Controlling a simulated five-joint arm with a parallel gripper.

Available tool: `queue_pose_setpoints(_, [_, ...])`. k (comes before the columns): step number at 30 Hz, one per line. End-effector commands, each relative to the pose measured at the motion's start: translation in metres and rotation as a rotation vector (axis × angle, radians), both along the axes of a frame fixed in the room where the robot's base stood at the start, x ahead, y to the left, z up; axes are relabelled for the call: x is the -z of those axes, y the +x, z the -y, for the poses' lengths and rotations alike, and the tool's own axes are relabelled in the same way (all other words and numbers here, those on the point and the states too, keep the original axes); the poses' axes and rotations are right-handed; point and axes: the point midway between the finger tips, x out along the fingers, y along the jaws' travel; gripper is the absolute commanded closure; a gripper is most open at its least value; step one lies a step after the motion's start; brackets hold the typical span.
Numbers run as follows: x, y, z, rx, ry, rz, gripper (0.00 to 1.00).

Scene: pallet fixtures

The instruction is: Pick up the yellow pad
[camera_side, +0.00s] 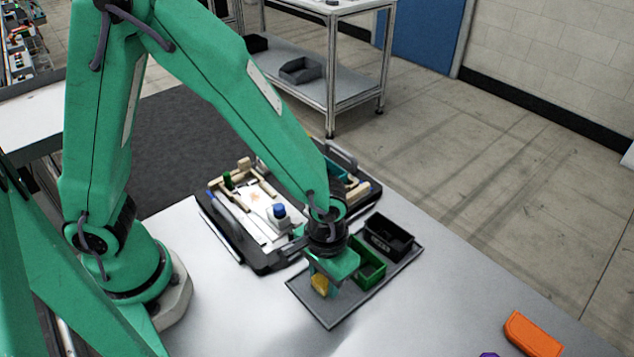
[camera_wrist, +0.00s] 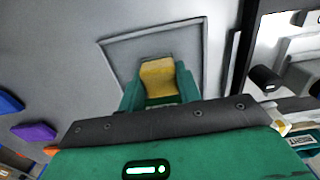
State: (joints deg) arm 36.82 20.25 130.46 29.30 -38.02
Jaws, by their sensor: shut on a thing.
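The yellow pad (camera_side: 320,285) is between the fingers of my gripper (camera_side: 324,279) at the near left end of the grey tray (camera_side: 336,312). In the wrist view the yellow pad (camera_wrist: 158,77) shows between the two green fingers (camera_wrist: 157,88), over the tray (camera_wrist: 118,56). My gripper is shut on it. The fingers hide part of the pad, and I cannot tell whether it touches the tray floor.
A green bin (camera_side: 370,272) and a black bin (camera_side: 390,236) stand in the tray beside my gripper. A black pallet fixture (camera_side: 246,247) with wooden and coloured parts lies behind left. An orange block (camera_side: 532,334) lies at the right; table between is clear.

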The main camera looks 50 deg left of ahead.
Motion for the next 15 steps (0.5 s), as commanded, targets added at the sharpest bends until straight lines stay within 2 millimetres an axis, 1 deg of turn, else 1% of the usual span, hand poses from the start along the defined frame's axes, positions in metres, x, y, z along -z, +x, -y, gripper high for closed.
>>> queue_pose_setpoints(5, [-0.015,0.001,0.0,0.0,-0.002,0.003,0.88])
queue_pose_setpoints(10, [-0.035,0.001,0.0,0.0,-0.003,0.004,0.88])
queue_pose_setpoints(15, [-0.049,-0.024,0.01,0.007,-0.002,0.003,0.88])
